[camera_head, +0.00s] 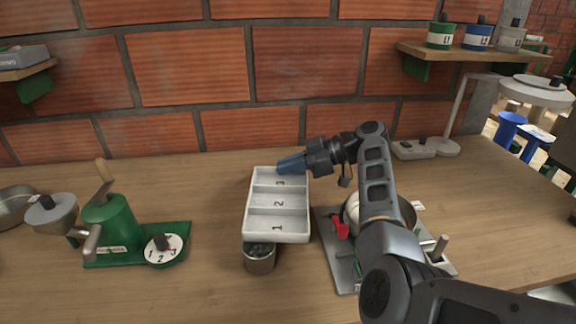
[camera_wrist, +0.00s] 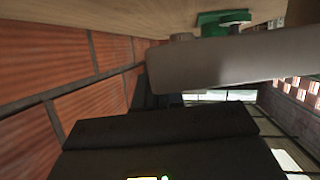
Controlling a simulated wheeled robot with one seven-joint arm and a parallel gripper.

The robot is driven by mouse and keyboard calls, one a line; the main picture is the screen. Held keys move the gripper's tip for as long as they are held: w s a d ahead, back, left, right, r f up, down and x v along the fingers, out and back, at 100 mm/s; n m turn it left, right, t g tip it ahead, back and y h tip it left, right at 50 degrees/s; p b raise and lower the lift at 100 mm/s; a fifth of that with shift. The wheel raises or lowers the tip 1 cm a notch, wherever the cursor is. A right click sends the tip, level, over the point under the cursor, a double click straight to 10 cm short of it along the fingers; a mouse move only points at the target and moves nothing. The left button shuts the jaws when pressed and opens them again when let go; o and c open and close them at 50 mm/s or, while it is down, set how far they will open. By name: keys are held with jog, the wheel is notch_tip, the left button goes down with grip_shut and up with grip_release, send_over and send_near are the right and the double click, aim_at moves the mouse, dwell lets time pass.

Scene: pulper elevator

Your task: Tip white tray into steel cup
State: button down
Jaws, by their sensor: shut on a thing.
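The white tray (camera_head: 307,205) has three compartments marked 1, 2 and 3, and they look empty. My gripper (camera_head: 288,165) is shut on the tray's far end, by compartment 3. The tray is held off the table with its near end, compartment 1, over the steel cup (camera_head: 260,264). The cup stands upright on the table, its rim partly hidden by the tray, with dark contents showing inside. In the wrist view the tray (camera_wrist: 235,62) is a large pale slab beyond the dark fingers, and the cup is not clearly seen.
A green grinder (camera_head: 110,222) with a numbered dial stands to the left. A grey-based device with a red handle (camera_head: 338,226) stands close to the tray's right, partly behind my arm. A brick wall (camera_head: 190,70) runs behind the table. Bare table lies between grinder and cup.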

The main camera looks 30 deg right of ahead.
notch_tip(320, 180, up, 4)
jog(key=shift+f+p, duration=0.15)
jog(key=shift+p, duration=1.05)
jog(key=shift+w+r+m+g+p, duration=0.1)
jog(key=shift+r+m+g+p, duration=0.3)
jog(key=shift+r+p, duration=0.95)
jog(key=shift+r+m+y, duration=0.3)
jog(key=shift+r+m, duration=0.1)
jog(key=shift+r, duration=0.4)
